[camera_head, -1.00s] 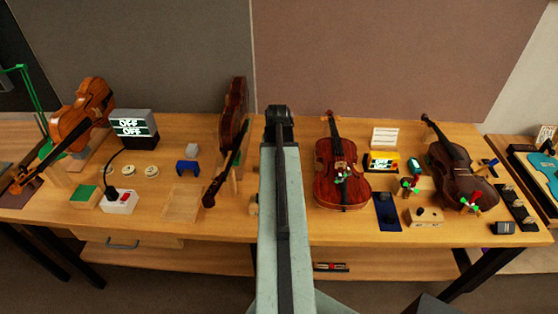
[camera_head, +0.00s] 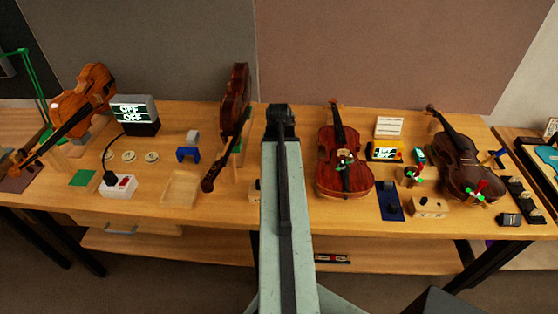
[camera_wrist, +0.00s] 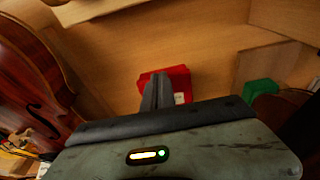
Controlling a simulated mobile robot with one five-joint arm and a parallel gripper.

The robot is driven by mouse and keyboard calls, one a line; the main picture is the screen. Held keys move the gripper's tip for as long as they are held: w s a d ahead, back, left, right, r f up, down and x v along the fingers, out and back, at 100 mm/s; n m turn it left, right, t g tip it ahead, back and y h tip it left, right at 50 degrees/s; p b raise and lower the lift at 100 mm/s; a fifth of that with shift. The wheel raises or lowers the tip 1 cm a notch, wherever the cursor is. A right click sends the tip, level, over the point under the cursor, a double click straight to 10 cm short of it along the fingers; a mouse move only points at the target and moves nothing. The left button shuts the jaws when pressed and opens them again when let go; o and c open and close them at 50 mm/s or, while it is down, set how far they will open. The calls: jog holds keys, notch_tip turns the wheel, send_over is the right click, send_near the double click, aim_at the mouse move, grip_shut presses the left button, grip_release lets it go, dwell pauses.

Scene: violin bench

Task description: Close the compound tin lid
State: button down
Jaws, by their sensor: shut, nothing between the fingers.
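In the wrist view, my gripper (camera_wrist: 158,76) is shut and empty, with its dark fingers together. A red box-like object (camera_wrist: 181,80) with a small white label lies behind the fingers and is partly hidden by them. I cannot tell whether it is the compound tin, whether it has an open lid, or whether the fingers touch it. In the head view, my arm covers the middle of the bench and my fingers do not show. No tin with a raised lid can be made out there.
In the wrist view, a reddish violin (camera_wrist: 30,85) is at left and a green object (camera_wrist: 260,92) at right. In the head view, violins (camera_head: 343,165) stand on both sides of my arm.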

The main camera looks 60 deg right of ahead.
jog(key=shift+r, duration=0.15)
jog(key=shift+r+p, duration=0.75)
jog(key=shift+p, duration=0.1)
notch_tip(320, 180, up, 8)
jog(key=s+a+p, duration=0.1)
jog(key=p, duration=0.6)
jog(key=shift+a+f+p, duration=0.15)
jog(key=shift+f+p, duration=0.05)
jog(key=shift+p, duration=0.1)
